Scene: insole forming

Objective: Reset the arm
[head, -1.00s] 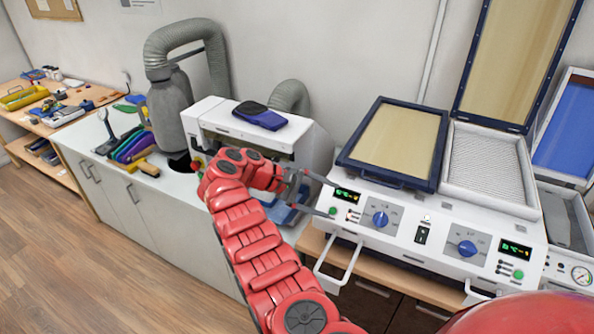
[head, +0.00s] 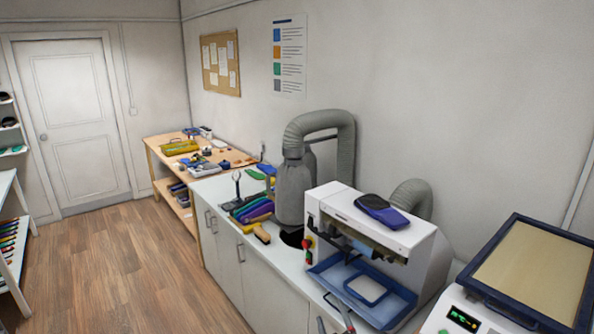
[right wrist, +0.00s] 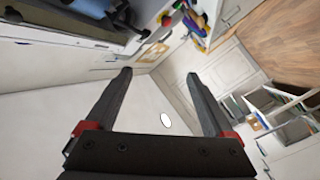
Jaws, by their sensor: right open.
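My right gripper (right wrist: 158,74) shows in the right wrist view with its two dark fingers spread wide apart. Nothing is between the fingers. They are tilted over a view of the white wall, the door and the floor. In the head view only a small grey part at the bottom edge may belong to it; the rest of the right arm is out of that view. My left gripper is in neither view.
A white machine (head: 330,215) with a blue tray (head: 395,308) stands on the white counter (head: 215,190). A heating press (head: 480,318) is at the lower right. A wooden bench (head: 160,150) stands farther back. The wooden floor (head: 130,270) at left is clear.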

